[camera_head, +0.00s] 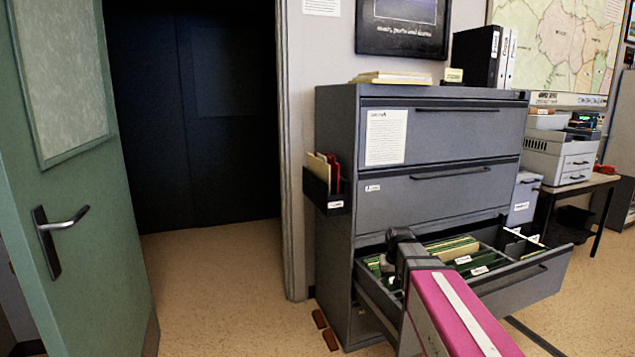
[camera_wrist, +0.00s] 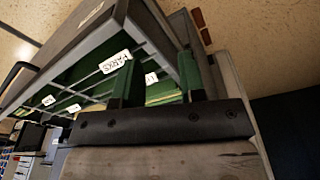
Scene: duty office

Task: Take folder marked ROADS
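An open drawer (camera_head: 525,275) of a grey filing cabinet holds green hanging folders (camera_head: 452,247) with white label tabs. I cannot read ROADS on any tab. I see nothing held. In the head view my arm hides part of the drawer's near left side, and the fingertips do not show clearly.
The cabinet (camera_head: 430,150) has closed drawers above; a wall pocket (camera_head: 328,190) with folders hangs on its left side. Binders (camera_head: 482,55) stand on top. A green door (camera_head: 75,200) is open at left. A printer (camera_head: 560,150) sits on a table at right.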

